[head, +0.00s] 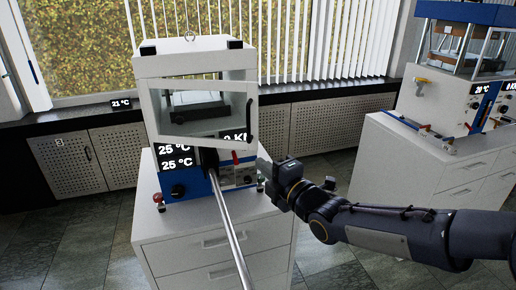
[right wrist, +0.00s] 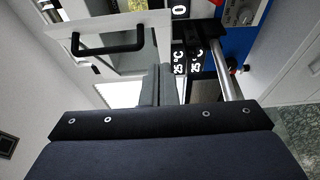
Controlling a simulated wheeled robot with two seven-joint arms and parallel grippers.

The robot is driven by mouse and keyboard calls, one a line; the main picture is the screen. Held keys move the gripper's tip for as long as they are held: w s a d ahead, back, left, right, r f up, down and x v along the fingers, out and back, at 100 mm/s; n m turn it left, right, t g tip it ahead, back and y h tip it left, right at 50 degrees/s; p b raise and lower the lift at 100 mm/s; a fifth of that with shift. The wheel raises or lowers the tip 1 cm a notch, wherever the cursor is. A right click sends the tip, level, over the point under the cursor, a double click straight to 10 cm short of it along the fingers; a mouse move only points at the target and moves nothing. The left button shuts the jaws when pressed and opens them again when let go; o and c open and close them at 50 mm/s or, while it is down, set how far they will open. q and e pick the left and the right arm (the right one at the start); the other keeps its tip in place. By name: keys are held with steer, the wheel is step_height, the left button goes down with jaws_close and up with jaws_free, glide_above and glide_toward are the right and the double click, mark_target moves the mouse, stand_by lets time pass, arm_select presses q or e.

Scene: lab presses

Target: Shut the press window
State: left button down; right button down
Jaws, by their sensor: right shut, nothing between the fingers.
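The press (head: 193,52) stands on a white cabinet. Its window (head: 164,143) is a white-framed clear pane with a black handle (head: 250,122) on its right side. The pane stands out from the press front at an angle, so it looks partly open. In the right wrist view the handle (right wrist: 108,42) is at the upper left, on the white frame. My right gripper (head: 264,165) is shut and empty, low and right of the handle, near the press's control panel. Its fingers (right wrist: 158,85) show apart from the handle. My left gripper is out of view.
A long silver lever (head: 232,228) sticks out from the press toward me, left of my right gripper. The white cabinet (head: 185,228) is below. A second press (head: 465,75) stands on another cabinet at the right. Blinds and a window sill are behind.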

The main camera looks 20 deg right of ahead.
steer(key=w+p, duration=0.2)
steer(key=w, duration=0.5)
steer(key=shift+w+d, duration=0.15)
steer(key=shift+d, duration=0.05)
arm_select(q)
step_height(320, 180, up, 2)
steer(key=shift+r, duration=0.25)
